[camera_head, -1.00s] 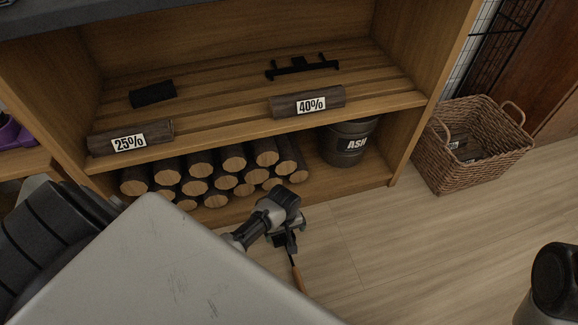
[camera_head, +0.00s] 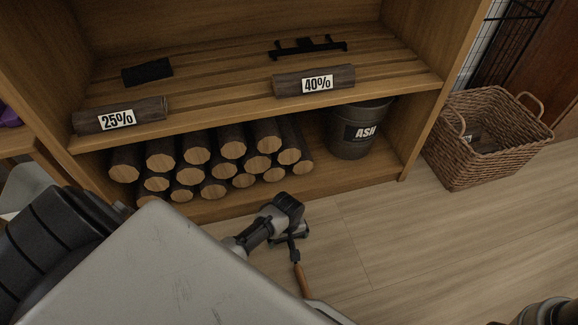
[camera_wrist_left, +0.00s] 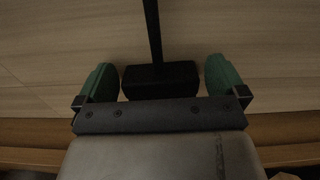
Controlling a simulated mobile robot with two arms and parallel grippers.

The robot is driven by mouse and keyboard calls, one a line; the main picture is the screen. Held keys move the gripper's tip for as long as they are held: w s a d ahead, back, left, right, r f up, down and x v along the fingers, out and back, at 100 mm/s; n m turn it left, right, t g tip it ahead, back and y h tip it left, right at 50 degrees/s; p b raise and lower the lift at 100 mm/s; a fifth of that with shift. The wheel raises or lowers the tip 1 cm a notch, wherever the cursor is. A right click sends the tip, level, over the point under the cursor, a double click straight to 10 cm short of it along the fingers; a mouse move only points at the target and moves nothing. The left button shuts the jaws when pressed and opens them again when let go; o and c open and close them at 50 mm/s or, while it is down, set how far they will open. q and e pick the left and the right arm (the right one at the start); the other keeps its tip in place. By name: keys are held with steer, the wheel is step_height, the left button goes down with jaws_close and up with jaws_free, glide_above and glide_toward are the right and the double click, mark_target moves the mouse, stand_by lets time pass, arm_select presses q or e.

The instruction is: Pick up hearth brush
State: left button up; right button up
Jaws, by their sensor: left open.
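The hearth brush has an orange-brown wooden handle (camera_head: 302,281) below my left gripper in the head view. In the left wrist view its thin black shaft (camera_wrist_left: 152,32) runs up from a dark block-like head (camera_wrist_left: 160,82). My left gripper (camera_head: 290,236) is over the floor in front of the shelf. In the left wrist view the gripper (camera_wrist_left: 161,76) is open, with green fingers on both sides of the dark head and visible gaps beside it. The far end of the handle is partly hidden by my own body in the head view. My right gripper is out of view.
A wooden shelf (camera_head: 230,215) holds stacked logs (camera_head: 215,165) and an ash bucket (camera_head: 352,145) on its bottom level. A wicker basket (camera_head: 485,145) stands to the right. The wood floor (camera_head: 400,235) in front is clear.

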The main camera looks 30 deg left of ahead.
arm_select(q)
steer(key=shift+c, duration=0.3)
steer(key=c, duration=1)
steer(key=shift+o, duration=0.2)
steer(key=shift+r, duration=0.1)
